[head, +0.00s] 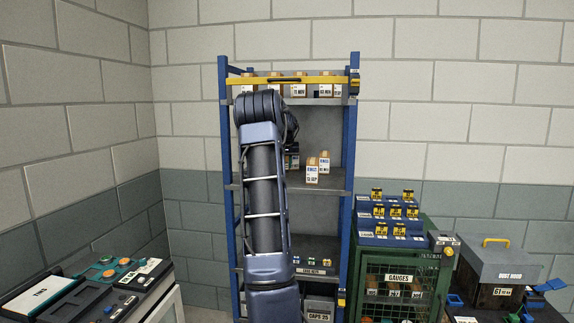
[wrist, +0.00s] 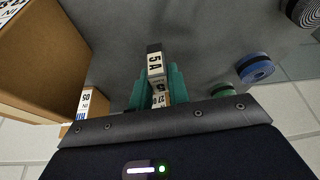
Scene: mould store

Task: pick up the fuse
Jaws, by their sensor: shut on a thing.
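The fuse (wrist: 155,64) is a small block with a dark end and a white label reading "5 A", in the middle of the wrist view. My gripper (wrist: 158,80) has teal fingers on both sides of it and is shut on it. Below the "5 A" label, between the fingers, more small lettered labels show; I cannot tell if they belong to the same piece. In the head view my arm reaches up in front of the blue shelf rack (head: 350,140), and I cannot make out the gripper or the fuse there.
In the wrist view a large cardboard box (wrist: 50,50) stands close on the left, with a smaller labelled box (wrist: 92,103) beside it. A blue roll (wrist: 255,68) and a green one (wrist: 224,90) lie to the right. A green gauges cage (head: 398,285) stands right of the rack.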

